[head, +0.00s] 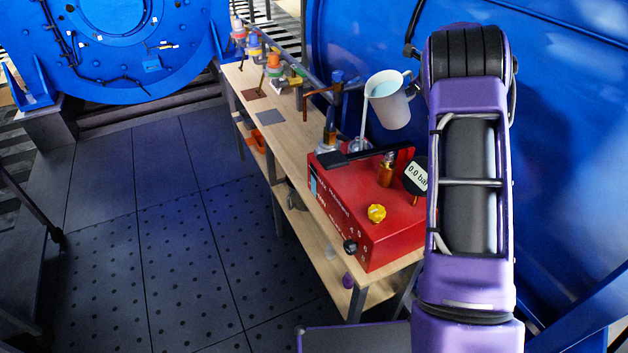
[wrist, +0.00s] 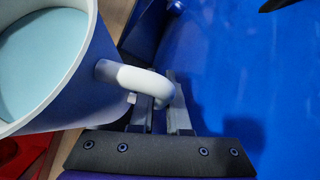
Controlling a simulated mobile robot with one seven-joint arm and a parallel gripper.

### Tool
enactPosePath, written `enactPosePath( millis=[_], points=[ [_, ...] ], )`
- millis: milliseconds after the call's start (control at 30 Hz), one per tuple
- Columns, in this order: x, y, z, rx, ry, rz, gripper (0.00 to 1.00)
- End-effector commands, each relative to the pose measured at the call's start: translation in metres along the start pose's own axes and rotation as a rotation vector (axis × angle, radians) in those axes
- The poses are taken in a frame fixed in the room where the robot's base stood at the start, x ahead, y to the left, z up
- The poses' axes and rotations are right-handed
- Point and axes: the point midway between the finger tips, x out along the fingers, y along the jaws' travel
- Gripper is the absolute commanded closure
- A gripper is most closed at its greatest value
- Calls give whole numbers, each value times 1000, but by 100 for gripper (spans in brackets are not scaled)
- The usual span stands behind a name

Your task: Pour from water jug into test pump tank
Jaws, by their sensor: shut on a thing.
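The water jug (head: 393,105) is pale grey-white, held up and tilted left over the bench. Pale blue water fills it near the rim, as the wrist view also shows (wrist: 38,60). A thin pale stream falls from its lip towards a grey round opening (head: 359,146) behind the red test pump (head: 365,215). The stream's lower end is small, so I cannot tell exactly where it lands. My gripper (wrist: 160,98) is shut on the jug's white handle. In the head view my arm partly hides the gripper and the pump's right side.
The wooden bench (head: 240,78) runs back left with several coloured fittings (head: 275,64). A large blue tank (head: 360,30) stands close on the right. The dark floor (head: 150,220) at left is clear.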

Motion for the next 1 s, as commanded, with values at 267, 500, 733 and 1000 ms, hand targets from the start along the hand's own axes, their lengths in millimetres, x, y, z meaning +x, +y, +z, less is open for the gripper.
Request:
enactPosePath(
  millis=[267, 500, 733, 1000],
  points=[
    [-2, -2, 2, 1, -4, -3, 100],
    [-2, -2, 4, -9, -1, -12, 100],
    [-6, -5, 6, -30, 5, -34, 100],
    [-6, -5, 6, -30, 5, -34, 100]
  ],
)
